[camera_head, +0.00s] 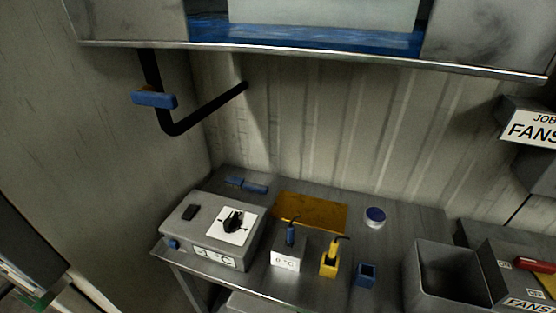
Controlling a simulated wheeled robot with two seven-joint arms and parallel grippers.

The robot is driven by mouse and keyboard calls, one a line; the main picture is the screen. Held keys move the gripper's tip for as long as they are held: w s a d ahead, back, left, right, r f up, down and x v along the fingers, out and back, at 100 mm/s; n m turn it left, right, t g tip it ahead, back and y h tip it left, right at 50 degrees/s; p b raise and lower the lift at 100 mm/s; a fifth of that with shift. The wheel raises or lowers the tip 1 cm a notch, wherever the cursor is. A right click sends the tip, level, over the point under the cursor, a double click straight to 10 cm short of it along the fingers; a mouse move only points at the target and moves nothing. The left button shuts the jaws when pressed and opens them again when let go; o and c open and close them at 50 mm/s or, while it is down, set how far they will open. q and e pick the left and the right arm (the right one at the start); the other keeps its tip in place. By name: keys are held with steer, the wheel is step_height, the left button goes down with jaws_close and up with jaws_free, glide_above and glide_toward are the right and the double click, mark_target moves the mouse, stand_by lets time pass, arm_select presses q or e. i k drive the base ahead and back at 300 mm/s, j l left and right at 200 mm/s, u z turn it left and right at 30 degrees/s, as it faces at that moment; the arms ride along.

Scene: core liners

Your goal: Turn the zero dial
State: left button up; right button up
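A grey box (197,218) stands at the left end of the metal bench, with a "-1 °C" label (213,257) on its front. On its sloped top is a white square plate with a black dial (233,222). Neither of my grippers is in view.
The metal bench (400,221) also holds a yellow holder (329,262), a small blue cup (366,274), an orange-brown mat (311,210) and a round blue-topped item (375,216). An open grey bin (447,276) is at right. A shelf edge (330,61) and black pipe (191,122) are above.

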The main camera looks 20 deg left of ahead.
mark_target(232, 224)
steer(key=j+u, duration=0.15)
steer(key=u, duration=0.3)
steer(key=k+j+u, duration=0.1)
steer(key=u, duration=0.35)
